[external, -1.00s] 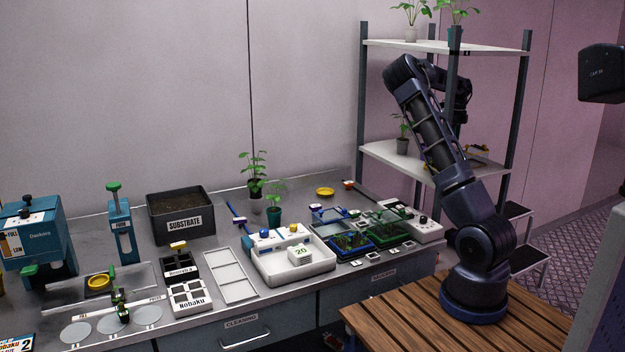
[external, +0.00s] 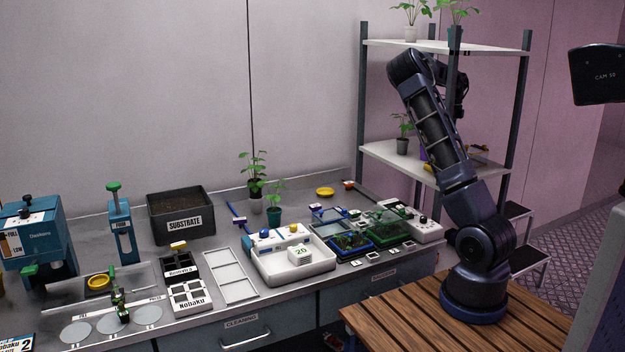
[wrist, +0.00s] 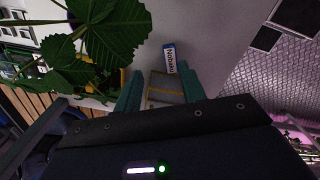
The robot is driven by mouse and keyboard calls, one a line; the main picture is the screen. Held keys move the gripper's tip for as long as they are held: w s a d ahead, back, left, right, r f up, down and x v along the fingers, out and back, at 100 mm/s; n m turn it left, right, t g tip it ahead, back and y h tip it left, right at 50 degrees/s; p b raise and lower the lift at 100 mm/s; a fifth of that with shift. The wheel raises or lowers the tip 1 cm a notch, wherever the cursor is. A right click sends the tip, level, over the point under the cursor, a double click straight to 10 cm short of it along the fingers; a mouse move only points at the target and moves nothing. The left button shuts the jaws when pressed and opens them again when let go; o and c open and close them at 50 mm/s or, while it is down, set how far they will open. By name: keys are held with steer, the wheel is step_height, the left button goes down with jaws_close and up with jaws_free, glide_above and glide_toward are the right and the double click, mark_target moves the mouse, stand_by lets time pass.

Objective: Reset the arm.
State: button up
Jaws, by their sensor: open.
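My arm (external: 437,120) stands on the wooden slatted base and reaches up in front of the shelf rack (external: 440,45). Its upper end bends over behind the rack post, and the fingertips cannot be made out in the external view. In the wrist view my gripper (wrist: 160,88) shows two teal fingers spread apart with nothing held between them. A grey box-like thing shows beyond the fingers, apart from them as far as I can tell.
In the wrist view a leafy plant (wrist: 100,45) is close on the left, and a Nobaku label (wrist: 169,60) lies beyond the fingers. Potted plants stand on the shelves. The bench on the left holds a substrate box (external: 182,215), a white tray (external: 295,275) and several tools.

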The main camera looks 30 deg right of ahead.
steer(key=w+a+n, duration=0.1)
steer(key=a, duration=0.2)
steer(key=a+n, duration=0.1)
steer(key=a, duration=0.2)
steer(key=w+a+n+y, duration=0.1)
steer(key=a, duration=0.2)
steer(key=shift+w+a+f, duration=0.35)
steer(key=shift+a+f, duration=0.05)
steer(key=s+a+r+n+y, duration=0.1)
steer(key=s+a+n, duration=0.15)
steer(key=a, duration=0.55)
steer(key=s+a+r+n+y, duration=0.1)
steer(key=a+n, duration=0.3)
steer(key=a, duration=0.3)
steer(key=s+a+r+n+y, duration=0.15)
steer(key=a+n, duration=0.25)
steer(key=a, duration=0.4)
steer(key=s+a+r+n+t+h, duration=0.1)
steer(key=s+a+n, duration=0.2)
steer(key=s, duration=0.7)
steer(key=s+a+r+n+t+h, duration=0.1)
steer(key=s+a+n+t+h, duration=0.1)
steer(key=s+n, duration=0.6)
steer(key=s+a+r+n+t+h, duration=0.1)
steer(key=s+a+n, duration=0.3)
steer(key=s, duration=0.9)
steer(key=shift+s+a+n+t+h, duration=0.15)
steer(key=shift+s+n+t+h, duration=0.2)
steer(key=shift+n, duration=0.8)
